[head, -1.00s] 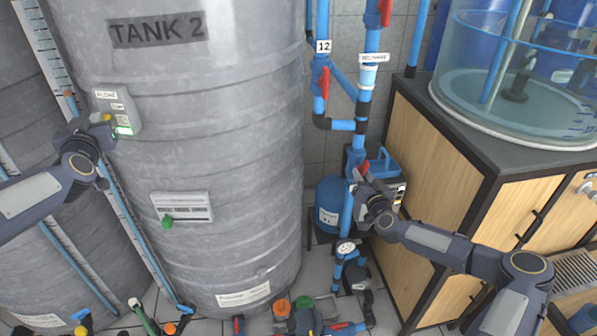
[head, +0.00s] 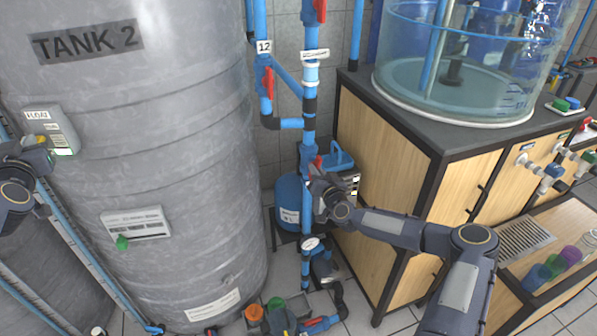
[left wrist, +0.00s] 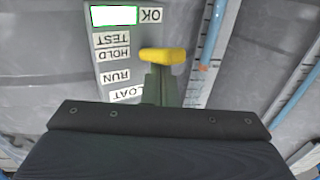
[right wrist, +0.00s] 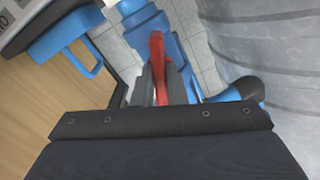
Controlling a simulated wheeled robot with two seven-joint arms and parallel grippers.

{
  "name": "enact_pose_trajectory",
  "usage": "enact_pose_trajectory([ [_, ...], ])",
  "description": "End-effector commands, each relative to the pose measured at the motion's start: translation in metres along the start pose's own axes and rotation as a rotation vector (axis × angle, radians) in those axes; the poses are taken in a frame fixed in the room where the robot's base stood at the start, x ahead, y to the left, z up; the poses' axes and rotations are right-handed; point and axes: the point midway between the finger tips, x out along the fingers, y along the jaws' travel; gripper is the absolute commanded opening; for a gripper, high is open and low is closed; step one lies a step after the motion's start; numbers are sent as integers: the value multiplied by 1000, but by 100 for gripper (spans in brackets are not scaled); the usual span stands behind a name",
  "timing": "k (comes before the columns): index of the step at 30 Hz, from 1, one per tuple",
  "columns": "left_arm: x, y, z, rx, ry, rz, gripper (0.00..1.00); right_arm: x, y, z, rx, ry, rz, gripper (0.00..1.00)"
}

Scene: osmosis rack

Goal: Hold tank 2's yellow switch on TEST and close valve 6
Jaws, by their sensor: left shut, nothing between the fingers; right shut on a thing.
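The grey switch box (head: 50,130) is on tank 2 (head: 150,170). In the left wrist view, its yellow switch (left wrist: 162,56) is beside the HOLD and TEST labels; the exact setting is hard to tell. The box's small display has a green border. My left gripper (left wrist: 163,82) is shut and empty, its tips right at the yellow switch. My right gripper (right wrist: 158,88) is shut on a red valve handle (right wrist: 158,60) on the blue pipe. That handle also shows in the head view (head: 318,162). I see no readable number on this valve.
A blue pipe with a tag marked 12 and a red handle (head: 268,82) stands above and left of my right gripper. A wooden cabinet (head: 400,170) with a clear tank is to the right. More pipes and valves (head: 285,318) are near the floor.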

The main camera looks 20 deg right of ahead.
Motion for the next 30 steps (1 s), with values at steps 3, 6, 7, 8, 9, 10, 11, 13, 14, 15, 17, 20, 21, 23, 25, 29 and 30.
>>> enact_pose_trajectory([
  [3,0,0,1,0,-3,1,0,0,0,0,47,0,0,0],
  [6,0,0,1,0,-3,1,0,0,0,0,108,0,0,0],
  [7,0,0,1,0,-3,1,0,0,0,0,130,0,0,0],
  [8,0,0,1,0,-3,1,0,0,0,0,154,0,0,0],
  [9,0,0,1,0,-3,1,0,0,0,0,187,0,0,0],
  [10,0,0,1,0,-3,1,0,0,0,0,213,0,0,0],
  [11,0,0,1,0,-3,1,0,0,0,0,240,0,0,0],
  [13,0,0,1,0,-3,1,0,0,0,0,306,0,0,0],
  [14,0,0,1,0,-3,1,0,0,0,0,335,0,0,0],
  [15,0,0,1,0,-3,1,0,0,0,0,373,0,0,0],
  [17,0,0,1,0,-3,1,0,0,0,0,431,0,0,0],
  [20,0,0,2,0,-3,1,0,0,0,0,526,0,0,0],
  [21,0,0,2,0,-3,1,0,0,0,0,565,0,1,0],
  [23,0,0,2,0,-3,1,0,0,0,0,621,0,1,0],
  [25,0,0,2,0,-3,1,0,0,1,0,688,1,1,0],
  [29,0,0,2,0,-3,1,0,0,1,0,808,0,1,0],
  [30,0,0,1,0,-3,1,0,0,1,0,843,0,1,0],
])
